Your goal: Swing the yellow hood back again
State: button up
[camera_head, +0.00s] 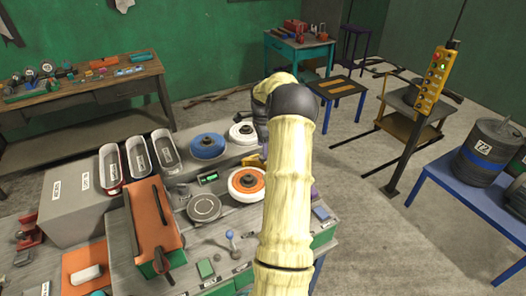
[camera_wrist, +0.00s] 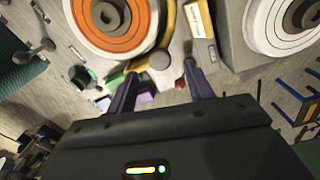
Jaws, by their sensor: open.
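The yellow hood shows in the wrist view as a curved yellow band (camera_wrist: 168,38) along the right edge of an orange-faced wheel (camera_wrist: 108,20). A round grey knob (camera_wrist: 159,60) sits at its near end. My gripper (camera_wrist: 158,88) is open, with its two purple fingers apart below the knob, and nothing is clearly held between them. In the head view a small yellow part (camera_head: 252,160) shows behind the orange-and-white wheel (camera_head: 246,182), partly covered by my arm. My arm also hides most of my gripper there.
A blue wheel (camera_head: 208,146) and a white wheel (camera_head: 243,132) stand behind the orange one. A grey disc (camera_head: 204,207) and a blue-knobbed lever (camera_head: 230,236) lie nearer. A yellow-and-white block (camera_wrist: 198,20) is close to the fingers.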

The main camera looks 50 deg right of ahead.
send_over(261, 166)
jog(key=f, duration=0.2)
jog(key=f+p, duration=0.1)
jog(key=f, duration=0.1)
jog(key=shift+s+d, duration=0.15)
jog(key=shift+d, duration=0.25)
grip_shut()
